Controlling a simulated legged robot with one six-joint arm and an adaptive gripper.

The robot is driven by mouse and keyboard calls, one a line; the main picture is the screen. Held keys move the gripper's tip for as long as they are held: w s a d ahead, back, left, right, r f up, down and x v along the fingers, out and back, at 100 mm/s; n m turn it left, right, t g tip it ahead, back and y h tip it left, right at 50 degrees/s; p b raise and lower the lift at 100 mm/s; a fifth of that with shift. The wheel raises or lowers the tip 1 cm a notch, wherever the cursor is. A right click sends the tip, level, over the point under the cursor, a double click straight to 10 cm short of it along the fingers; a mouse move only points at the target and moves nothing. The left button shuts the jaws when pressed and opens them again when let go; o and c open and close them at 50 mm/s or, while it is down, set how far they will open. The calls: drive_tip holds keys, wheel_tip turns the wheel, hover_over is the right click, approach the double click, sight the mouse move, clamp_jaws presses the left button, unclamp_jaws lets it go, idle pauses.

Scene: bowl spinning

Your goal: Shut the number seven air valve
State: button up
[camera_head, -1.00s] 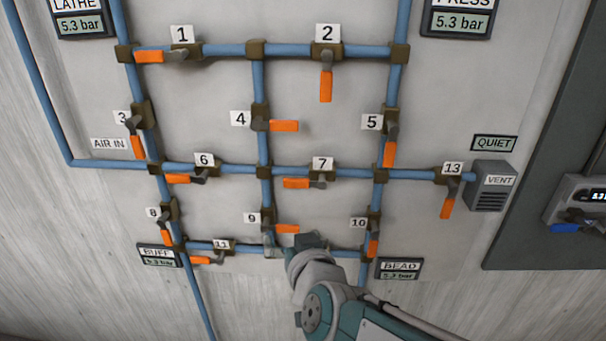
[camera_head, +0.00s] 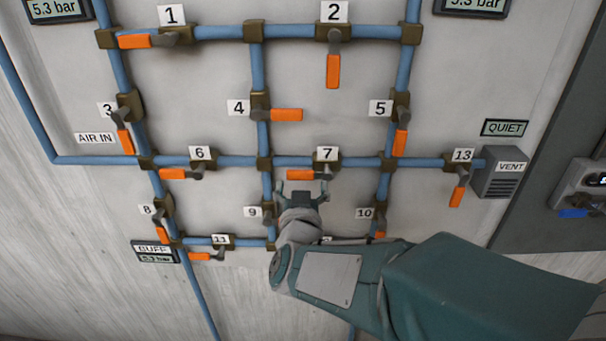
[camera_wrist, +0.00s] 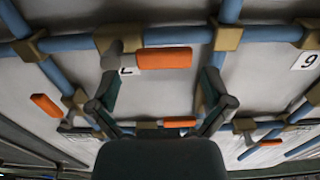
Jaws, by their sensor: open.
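Number seven valve (camera_head: 325,170) sits on the middle horizontal blue pipe, under its white "7" label (camera_head: 327,153). Its orange handle (camera_head: 300,174) points left, in line with the pipe. In the wrist view, which is upside down, the handle (camera_wrist: 165,58) lies across the top middle, with the inverted label partly hidden. My gripper (camera_head: 301,190) is open just below the handle. In the wrist view my gripper (camera_wrist: 160,85) has its two fingers spread either side, with the handle beyond them and nothing held. I cannot tell whether a finger touches it.
Valve 9 (camera_head: 268,212) is close to the left of my gripper, and valve 10 (camera_head: 378,212) is to the right. Valve 6 handle (camera_head: 173,174) is on the same pipe. Valve 4 handle (camera_head: 287,115) is above. My arm hides the lower right pipework.

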sight(299, 178)
drive_tip(key=w, duration=0.1)
drive_tip(key=w+a, duration=0.1)
drive_tip(key=shift+w+f, duration=0.1)
drive_tip(key=shift+w, duration=0.5)
drive_tip(key=shift+w+d, duration=0.15)
drive_tip(key=shift+d, duration=0.3)
drive_tip(key=shift+c, duration=0.6)
drive_tip(key=shift+a, duration=0.1)
drive_tip(key=c, duration=1)
drive_tip(key=shift+a, duration=0.1)
